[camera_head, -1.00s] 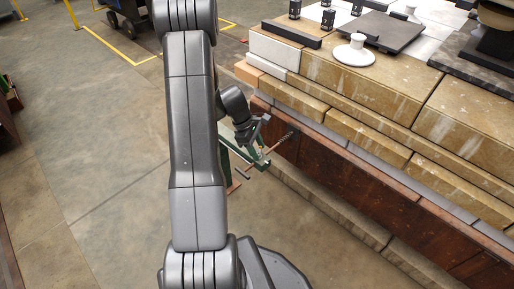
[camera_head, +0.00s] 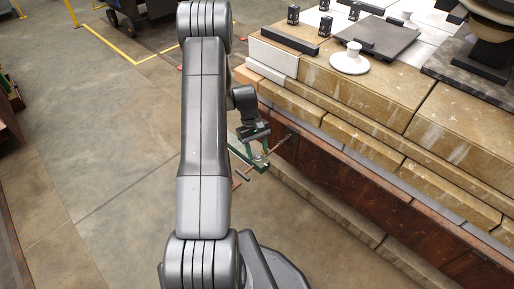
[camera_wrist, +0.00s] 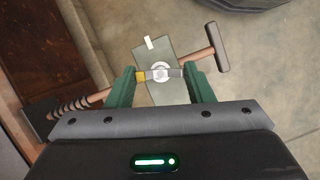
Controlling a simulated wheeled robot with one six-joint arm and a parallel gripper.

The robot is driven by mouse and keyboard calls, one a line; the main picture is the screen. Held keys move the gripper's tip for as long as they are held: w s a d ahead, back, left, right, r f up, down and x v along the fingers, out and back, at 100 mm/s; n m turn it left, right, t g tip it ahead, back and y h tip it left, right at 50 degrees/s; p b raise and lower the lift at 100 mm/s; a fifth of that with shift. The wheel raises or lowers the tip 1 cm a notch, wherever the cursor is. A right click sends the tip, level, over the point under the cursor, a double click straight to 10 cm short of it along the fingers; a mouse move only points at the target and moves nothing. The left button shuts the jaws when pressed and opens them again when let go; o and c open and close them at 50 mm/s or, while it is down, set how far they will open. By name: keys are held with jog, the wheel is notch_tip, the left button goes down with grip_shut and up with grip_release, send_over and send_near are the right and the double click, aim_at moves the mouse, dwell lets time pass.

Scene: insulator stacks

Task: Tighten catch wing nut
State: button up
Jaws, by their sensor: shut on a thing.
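The wing nut (camera_wrist: 160,72) has a pale round hub, a yellow wing on the left and a grey wing on the right. It sits on a grey-green catch plate (camera_wrist: 168,50). My gripper (camera_wrist: 159,73) has a green finger at each wing and is shut on the wing nut. A copper-coloured rod with a T-handle (camera_wrist: 216,47) passes behind the nut and fingers. In the head view, my gripper (camera_head: 256,138) is at the green catch bracket (camera_head: 243,155) beside the bench side; the nut itself is too small to make out there.
The stone-faced bench (camera_head: 345,89) fills the right side, with a white insulator disc (camera_head: 350,59) and a dark plate (camera_head: 372,38) on top. A dark reddish side panel (camera_head: 340,165) lies below. Open concrete floor (camera_head: 90,160) spreads to the left.

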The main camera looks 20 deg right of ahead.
jog(key=m+y+p, duration=0.1)
jog(key=m, duration=0.2)
jog(key=shift+d+r+m, duration=0.1)
jog(key=shift+d+m, duration=0.05)
jog(key=shift+m, duration=0.25)
jog(key=shift+c, duration=0.2)
jog(key=m+y, duration=0.1)
jog(key=m, duration=0.2)
jog(key=shift+d+m+t+y+p, duration=0.1)
jog(key=shift+m+t+y+p, duration=0.2)
jog(key=shift+t+y+p, duration=0.1)
jog(key=shift+o, duration=0.2)
jog(key=m+y, duration=0.1)
jog(key=m, duration=0.2)
jog(key=shift+s+m+t+p, duration=0.1)
jog(key=shift+m+t+p, duration=0.2)
jog(key=shift+t, duration=0.1)
jog(key=shift+d+m+t+y, duration=0.1)
jog(key=shift+m+t+y, duration=0.35)
jog(key=shift+m, duration=1.15)
jog(key=shift+c, duration=0.2)
jog(key=shift+s+m+t, duration=0.1)
jog(key=shift+m+t, duration=0.15)
jog(key=shift+m, duration=0.05)
jog(key=o, duration=1)
